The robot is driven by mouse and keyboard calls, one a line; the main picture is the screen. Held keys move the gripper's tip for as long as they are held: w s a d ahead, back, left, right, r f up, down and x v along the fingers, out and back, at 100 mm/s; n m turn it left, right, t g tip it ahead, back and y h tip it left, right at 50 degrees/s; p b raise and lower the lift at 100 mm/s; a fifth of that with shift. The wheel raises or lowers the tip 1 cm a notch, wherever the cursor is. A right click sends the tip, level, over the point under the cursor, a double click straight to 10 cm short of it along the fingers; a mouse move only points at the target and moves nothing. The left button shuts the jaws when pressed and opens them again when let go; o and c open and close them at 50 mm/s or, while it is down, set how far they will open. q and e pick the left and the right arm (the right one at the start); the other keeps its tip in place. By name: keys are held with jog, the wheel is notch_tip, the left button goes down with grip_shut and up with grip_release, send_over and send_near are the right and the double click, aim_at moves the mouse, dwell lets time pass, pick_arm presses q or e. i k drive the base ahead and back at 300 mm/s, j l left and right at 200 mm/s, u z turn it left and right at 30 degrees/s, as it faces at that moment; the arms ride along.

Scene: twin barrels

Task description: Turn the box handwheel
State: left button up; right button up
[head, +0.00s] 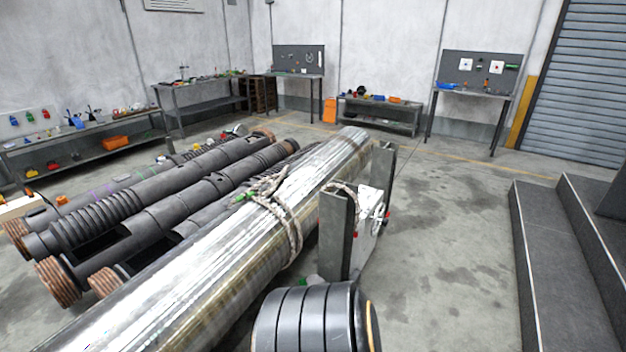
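A pale box (368,222) is fixed between two upright grey metal plates beside the long shiny barrel. A small, light round handwheel (378,216) seems to sit on the box's right side, seen nearly edge-on. Small red parts show close to it. The wheel's detail is too small to make out. Neither of my grippers is in the head view, so nothing is seen touching the box or wheel.
The shiny barrel (225,245), wrapped with rope (290,222), runs diagonally past the box. A dark ribbed cylinder (305,322) fills the bottom middle. Dark barrels (165,205) lie left. Black steps (560,265) stand right. Concrete floor (445,225) between box and steps is clear.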

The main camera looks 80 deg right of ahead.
aim_at(382, 221)
jog(key=z, duration=3.3)
jog(key=i+l+u, duration=0.1)
jog(key=u, duration=0.7)
jog(key=i+l+u, duration=0.3)
jog(key=i+l, duration=0.15)
jog(key=l, duration=0.2)
jog(key=i+l+u, duration=0.15)
jog(key=l, duration=0.2)
jog(key=i+l+u, duration=0.15)
jog(key=l, duration=0.25)
jog(key=i+l+u, duration=0.15)
jog(key=l, duration=0.25)
jog(key=i+l+u, duration=0.15)
jog(key=l, duration=0.3)
jog(key=i+l, duration=0.15)
jog(key=l, duration=0.25)
jog(key=i+l, duration=0.1)
jog(key=l, duration=0.25)
jog(key=i+l, duration=0.15)
jog(key=l, duration=0.25)
